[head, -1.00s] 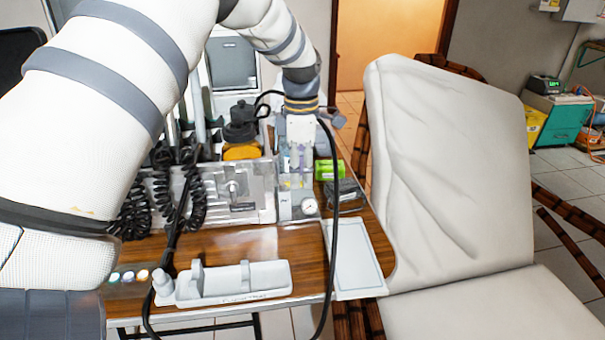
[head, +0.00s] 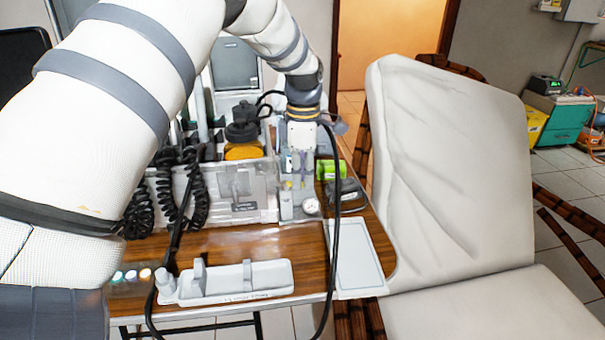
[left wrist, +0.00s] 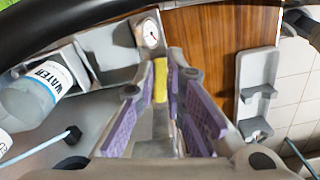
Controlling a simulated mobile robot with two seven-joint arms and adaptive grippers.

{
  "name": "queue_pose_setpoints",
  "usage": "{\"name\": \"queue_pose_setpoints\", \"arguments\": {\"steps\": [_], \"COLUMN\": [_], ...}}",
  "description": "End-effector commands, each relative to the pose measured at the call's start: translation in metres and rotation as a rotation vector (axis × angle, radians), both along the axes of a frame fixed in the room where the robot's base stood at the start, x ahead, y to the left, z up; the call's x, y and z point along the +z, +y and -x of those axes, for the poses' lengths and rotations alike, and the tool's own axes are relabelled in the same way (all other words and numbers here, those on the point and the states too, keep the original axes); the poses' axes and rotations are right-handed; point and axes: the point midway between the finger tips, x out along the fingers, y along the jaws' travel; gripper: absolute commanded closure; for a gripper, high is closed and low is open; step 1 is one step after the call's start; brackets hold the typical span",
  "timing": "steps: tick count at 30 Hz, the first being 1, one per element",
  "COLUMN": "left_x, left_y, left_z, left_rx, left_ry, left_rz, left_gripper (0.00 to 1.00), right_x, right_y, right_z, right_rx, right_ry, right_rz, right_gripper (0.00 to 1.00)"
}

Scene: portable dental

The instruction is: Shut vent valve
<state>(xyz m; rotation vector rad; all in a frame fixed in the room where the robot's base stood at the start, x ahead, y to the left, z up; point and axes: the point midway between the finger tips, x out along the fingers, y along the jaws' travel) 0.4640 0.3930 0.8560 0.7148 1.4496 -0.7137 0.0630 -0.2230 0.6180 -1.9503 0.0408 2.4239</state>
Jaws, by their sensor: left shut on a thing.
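My left gripper (head: 297,182) points down at the right end of the clear-fronted dental unit (head: 250,192). In the left wrist view its purple-padded fingers (left wrist: 163,95) are closed on a narrow yellow piece (left wrist: 161,80), which looks like the vent valve's handle. The fingers hide part of it, and I cannot tell its exact angle. A round white pressure gauge (head: 311,206) sits just beside the fingertips, and it also shows in the left wrist view (left wrist: 150,34). My right gripper is not in view.
A water bottle (left wrist: 38,98) stands near the fingers. A black hose (head: 334,240) hangs in front of the unit. A white holder (head: 240,282) and a flat tray (head: 352,258) lie on the wooden table (head: 225,243). A white dental chair (head: 440,170) stands at the right.

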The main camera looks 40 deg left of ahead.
Motion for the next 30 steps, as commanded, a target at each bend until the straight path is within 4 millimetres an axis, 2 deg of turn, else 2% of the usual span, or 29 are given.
{"name": "queue_pose_setpoints", "arguments": {"steps": [15,30], "left_x": [0.004,0.001], "left_y": [-0.008,-0.007], "left_z": [0.016,0.035], "left_rx": [-0.439,-0.91], "left_ry": [-0.004,-0.001], "left_rz": [-0.001,-0.001], "left_gripper": [1.0,1.0], "right_x": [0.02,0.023], "right_y": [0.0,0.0], "right_z": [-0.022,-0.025], "right_rx": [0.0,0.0], "right_ry": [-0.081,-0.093], "right_rz": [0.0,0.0], "right_gripper": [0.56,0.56]}}
